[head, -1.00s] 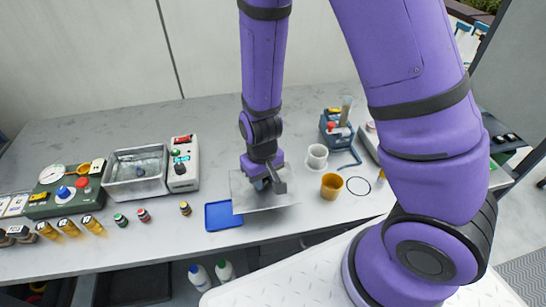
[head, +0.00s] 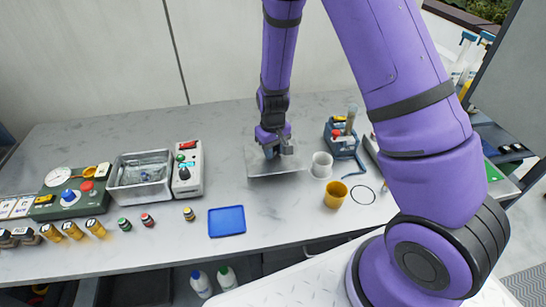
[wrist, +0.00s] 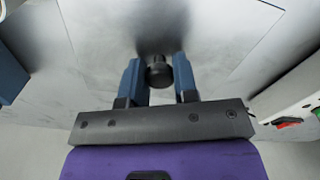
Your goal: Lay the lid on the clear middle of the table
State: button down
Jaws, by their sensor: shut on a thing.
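The lid (head: 258,165) is a thin grey plate at the middle of the table (head: 275,220), toward the back, in the head view. In the wrist view the lid (wrist: 100,45) spreads out under my fingers, with a dark round knob (wrist: 158,72) on it. My gripper (head: 278,150) is above the lid, and its two blue fingers (wrist: 159,80) are shut on the knob from both sides. The lid looks about level. I cannot tell whether its underside touches the table or hangs just above it.
An open metal bath (head: 140,193) and a white control box (head: 188,170) stand left of the lid. A blue tray (head: 227,222) lies in front. A white mug (head: 321,165), an amber cup (head: 335,194) and a blue stand (head: 343,146) are close on the right.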

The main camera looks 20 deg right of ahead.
jog(key=shift+f, duration=1.55)
jog(key=shift+f, duration=0.1)
jog(key=c, duration=0.9)
grip_release()
notch_tip(320, 180, up, 13)
jog(key=shift+f, duration=0.2)
jog(key=s+d+r+t, duration=0.1)
jog(key=s+r, duration=0.2)
jog(key=r, duration=0.4)
jog(key=s+d+r+m+t+y, duration=0.1)
jog(key=s+r, duration=0.2)
jog(key=r, duration=0.3)
jog(key=s+d+r+t, duration=0.1)
jog(key=s+r, duration=0.3)
jog(key=r, duration=0.3)
jog(key=shift+s+d+r+m+t+h, duration=0.2)
jog(key=shift+s+d+r+t, duration=0.25)
jog(key=shift+s+r, duration=1.7)
jog(key=shift+s+d+r+m+t+h, duration=0.25)
jog(key=shift+s+d+r, duration=0.55)
jog(key=shift+s, duration=2.55)
jog(key=shift+s+d+r+m+t+h, duration=0.15)
jog(key=shift+s+d+r+t, duration=0.3)
jog(key=shift+s+r, duration=1.7)
